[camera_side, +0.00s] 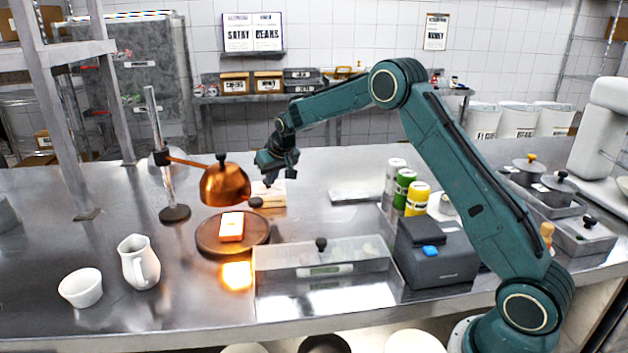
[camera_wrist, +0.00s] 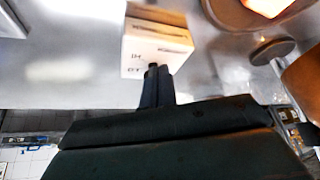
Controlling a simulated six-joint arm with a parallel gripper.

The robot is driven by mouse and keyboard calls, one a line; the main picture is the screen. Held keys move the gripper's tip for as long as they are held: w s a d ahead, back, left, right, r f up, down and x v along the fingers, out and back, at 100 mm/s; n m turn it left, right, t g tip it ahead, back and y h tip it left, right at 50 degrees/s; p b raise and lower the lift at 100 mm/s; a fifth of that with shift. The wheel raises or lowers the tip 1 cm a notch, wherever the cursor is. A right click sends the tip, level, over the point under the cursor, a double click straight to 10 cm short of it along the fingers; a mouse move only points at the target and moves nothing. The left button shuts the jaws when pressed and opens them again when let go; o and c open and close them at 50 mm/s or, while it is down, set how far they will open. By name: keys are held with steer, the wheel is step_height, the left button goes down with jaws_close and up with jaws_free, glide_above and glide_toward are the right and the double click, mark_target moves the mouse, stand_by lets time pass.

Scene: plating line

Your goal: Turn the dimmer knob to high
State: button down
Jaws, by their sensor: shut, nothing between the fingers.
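A small pale box with printed letters stands on the steel counter behind the round board; I take it for the dimmer box (camera_side: 274,191). In the wrist view the box (camera_wrist: 158,42) is close, and its lettered face is turned toward my gripper. My gripper (camera_wrist: 153,70) is shut and empty, its dark fingertips at the lower edge of that face. In the side view my gripper (camera_side: 275,172) is just above and behind the box. The knob cannot be made out apart from the dark fingertips, so its setting and any contact are unclear.
A copper lamp shade (camera_side: 226,186) hangs close left of my gripper, over a round board (camera_side: 207,245) with a glowing block (camera_side: 232,227). A dark disc (camera_wrist: 272,50) lies beside the box. A clear-lidded bin (camera_side: 322,255) stands in front; cans (camera_side: 404,187) stand right.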

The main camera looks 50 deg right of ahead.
step_height(320, 180, up, 5)
steer(key=shift+f, duration=0.15)
stand_by(0.3)
steer(key=d, duration=0.2)
steer(key=r, duration=0.1)
steer(key=shift+s+d, duration=0.25)
steer(key=shift+d, duration=0.15)
steer(key=shift+f, duration=0.1)
steer(key=shift+f, duration=3.45)
steer(key=shift+w, duration=0.3)
